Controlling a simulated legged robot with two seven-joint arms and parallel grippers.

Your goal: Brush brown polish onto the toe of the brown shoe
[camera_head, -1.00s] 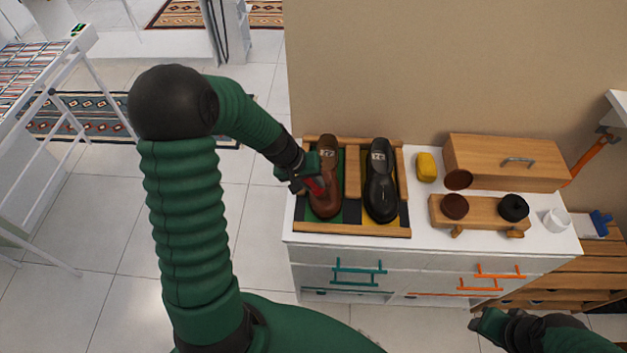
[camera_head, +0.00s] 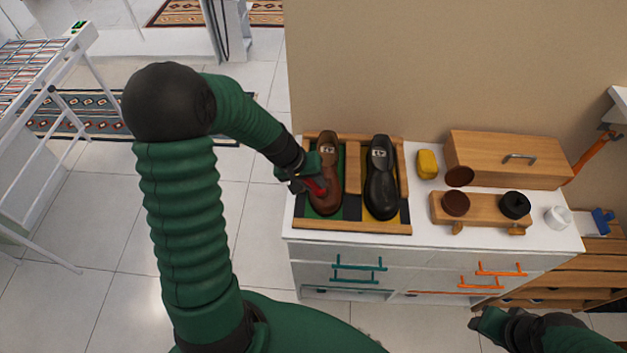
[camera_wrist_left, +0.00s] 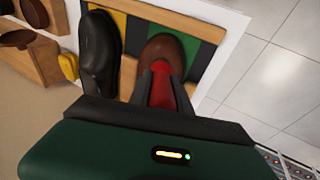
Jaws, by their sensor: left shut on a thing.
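The brown shoe (camera_head: 327,193) stands in the left bay of a wooden tray (camera_head: 350,225), toe toward the front edge of the cabinet. My left gripper (camera_head: 313,184) is shut on a red-handled brush (camera_head: 317,187) at the left side of the shoe. The red handle (camera_wrist_left: 162,92) shows between the fingers in the left wrist view, over the brown shoe (camera_wrist_left: 166,47). The bristles are hidden, so contact with the toe cannot be told. An open brown polish tin (camera_head: 456,204) sits on a small wooden stand. My right gripper (camera_head: 484,325) is at the lower right; its jaws are unclear.
A black shoe (camera_head: 381,180) stands in the right bay, close beside. A yellow sponge (camera_head: 427,164), a wooden box (camera_head: 507,161), a black tin (camera_head: 515,205) and a white cup (camera_head: 558,217) are on the white cabinet top. A wall rises behind the cabinet.

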